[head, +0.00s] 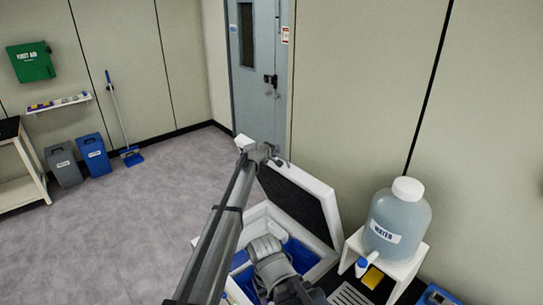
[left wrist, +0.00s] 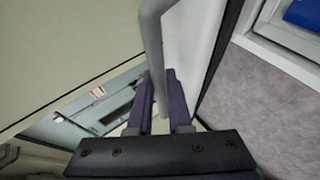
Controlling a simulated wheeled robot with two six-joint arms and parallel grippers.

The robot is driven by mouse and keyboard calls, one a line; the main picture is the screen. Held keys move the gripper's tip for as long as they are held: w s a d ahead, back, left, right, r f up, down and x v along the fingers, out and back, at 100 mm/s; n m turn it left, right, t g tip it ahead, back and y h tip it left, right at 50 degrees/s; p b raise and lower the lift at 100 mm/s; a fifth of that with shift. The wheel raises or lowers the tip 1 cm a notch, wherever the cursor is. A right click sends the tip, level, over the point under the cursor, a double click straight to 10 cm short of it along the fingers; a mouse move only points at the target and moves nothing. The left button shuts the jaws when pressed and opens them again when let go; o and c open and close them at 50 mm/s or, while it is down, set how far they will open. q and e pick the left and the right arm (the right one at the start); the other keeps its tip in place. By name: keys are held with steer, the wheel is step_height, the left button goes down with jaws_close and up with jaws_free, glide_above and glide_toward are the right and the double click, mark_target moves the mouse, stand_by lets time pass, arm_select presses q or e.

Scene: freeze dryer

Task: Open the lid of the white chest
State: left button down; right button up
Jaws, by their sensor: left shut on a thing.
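The white chest (head: 326,262) stands low in the middle of the head view, with blue showing inside it. Its lid (head: 327,205) is raised and steeply tilted, its dark underside facing the open chest. My left gripper (head: 279,161) is at the lid's upper edge. In the left wrist view its purple fingers (left wrist: 160,98) are shut on a grey bar-shaped handle (left wrist: 153,40) beside the white lid surface. My left arm hides part of the chest's left side. My right gripper's fingers do not show.
A water jug (head: 397,222) stands on a small white stand right of the chest. The wall is close behind the lid. A grey-blue door (head: 258,80) is at the back. Blue and grey bins (head: 93,154) stand far left. The floor (head: 130,215) on the left is clear.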

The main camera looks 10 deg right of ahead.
arm_select(q)
steer(key=c, duration=0.8)
jaws_free()
steer(key=shift+c, duration=0.2)
steer(key=shift+s+a+r, duration=0.1)
steer(key=p+v, duration=0.4)
steer(key=v, duration=0.3)
steer(key=shift+s+a, duration=0.15)
steer(key=shift+s, duration=0.1)
steer(key=shift+r, duration=0.15)
